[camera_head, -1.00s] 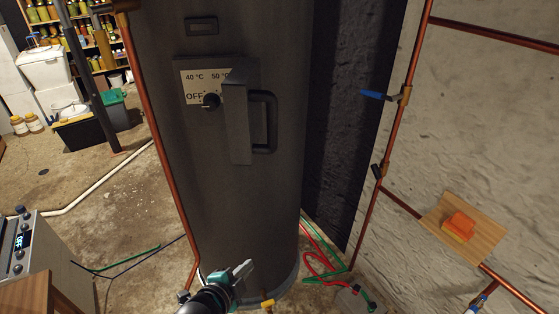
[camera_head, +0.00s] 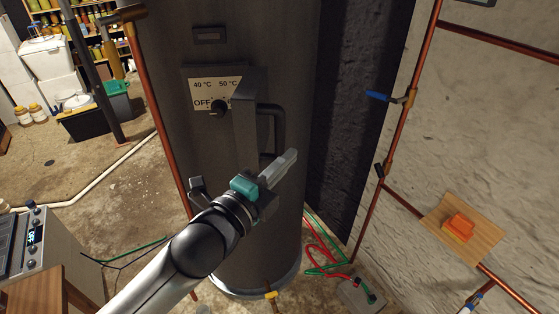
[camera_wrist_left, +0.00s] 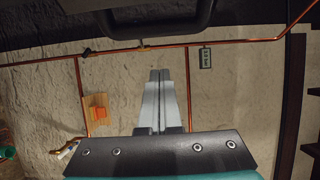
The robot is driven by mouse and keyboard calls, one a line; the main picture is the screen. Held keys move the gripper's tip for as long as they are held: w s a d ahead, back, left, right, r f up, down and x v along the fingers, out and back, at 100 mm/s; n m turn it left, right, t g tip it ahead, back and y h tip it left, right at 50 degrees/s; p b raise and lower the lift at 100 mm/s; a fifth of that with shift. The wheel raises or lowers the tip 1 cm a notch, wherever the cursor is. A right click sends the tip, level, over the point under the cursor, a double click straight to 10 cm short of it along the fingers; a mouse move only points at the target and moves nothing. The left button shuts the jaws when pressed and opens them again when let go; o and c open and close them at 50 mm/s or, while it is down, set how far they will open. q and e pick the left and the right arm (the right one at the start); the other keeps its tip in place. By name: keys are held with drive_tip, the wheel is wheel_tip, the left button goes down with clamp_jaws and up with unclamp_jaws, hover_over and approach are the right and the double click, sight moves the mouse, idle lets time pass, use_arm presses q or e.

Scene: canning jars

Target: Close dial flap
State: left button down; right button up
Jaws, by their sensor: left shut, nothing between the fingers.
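The grey tank (camera_head: 225,190) has a dial plate (camera_head: 205,94) marked 40 °C, 50 °C and OFF, with a black knob (camera_head: 218,107). The dial flap (camera_head: 244,112) stands open, seen nearly edge-on, and hides the plate's right part. Its dark bar handle (camera_head: 279,125) is on the flap's right side. My left gripper (camera_head: 292,155) is shut and empty, its tips just below and right of the handle's lower end; I cannot tell if they touch. In the left wrist view the shut fingers (camera_wrist_left: 160,74) point toward the wall, below a dark curved bar (camera_wrist_left: 145,32), likely the handle.
Copper pipes (camera_head: 407,100) run along the wall on the right, with a blue valve lever (camera_head: 378,96). A wooden board with an orange block (camera_head: 458,227) is on that wall. A copper pipe (camera_head: 157,100) runs left of the tank. A device with knobs (camera_head: 30,235) stands at lower left.

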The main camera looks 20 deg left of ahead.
sight(255, 121)
use_arm(q)
drive_tip(key=x, duration=0.8)
drive_tip(key=shift+s+a+p, duration=0.4)
drive_tip(key=shift+s+a, duration=0.2)
drive_tip(key=shift+a, duration=0.35)
drive_tip(key=shift+s+a+p, duration=0.35)
drive_tip(key=shift+s+a, duration=0.25)
drive_tip(key=shift+a, duration=0.35)
drive_tip(key=shift+s, duration=0.1)
